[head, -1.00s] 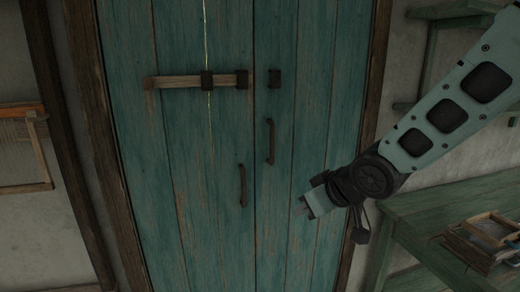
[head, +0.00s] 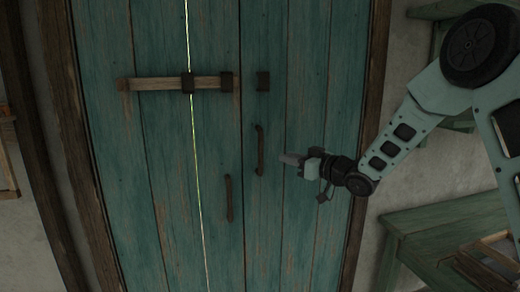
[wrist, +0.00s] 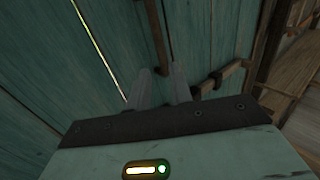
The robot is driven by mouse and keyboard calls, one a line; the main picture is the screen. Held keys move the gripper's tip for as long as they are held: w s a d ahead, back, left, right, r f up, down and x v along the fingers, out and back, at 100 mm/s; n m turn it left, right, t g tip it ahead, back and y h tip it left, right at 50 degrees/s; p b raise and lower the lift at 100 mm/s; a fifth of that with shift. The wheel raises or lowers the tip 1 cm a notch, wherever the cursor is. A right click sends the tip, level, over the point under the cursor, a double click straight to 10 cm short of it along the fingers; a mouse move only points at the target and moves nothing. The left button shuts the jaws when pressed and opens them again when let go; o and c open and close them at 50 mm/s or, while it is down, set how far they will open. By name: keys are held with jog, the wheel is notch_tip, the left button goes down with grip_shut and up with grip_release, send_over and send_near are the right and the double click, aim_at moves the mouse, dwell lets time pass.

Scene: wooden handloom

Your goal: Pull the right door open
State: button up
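The teal plank double door (head: 300,220) stands closed in the head view. The right door's dark vertical handle (head: 259,150) is just right of the dark seam. The left door's handle (head: 228,198) is lower and to its left. My gripper (head: 288,159) is right of the right handle in the picture, pointing left towards it, with no contact visible. In the wrist view its two fingers (wrist: 160,84) are apart with nothing between them. A dark bar-like piece, probably a handle, shows beyond the fingertips there.
A wooden bar (head: 158,84) lies across the left door in dark brackets. It ends short of the right door's bracket (head: 263,82), which is empty. A teal bench (head: 425,218) stands at the lower right, and brown door posts flank the doors.

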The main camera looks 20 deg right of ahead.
jog(key=p, duration=0.2)
send_over(261, 170)
jog(key=shift+w, duration=0.45)
grip_shut()
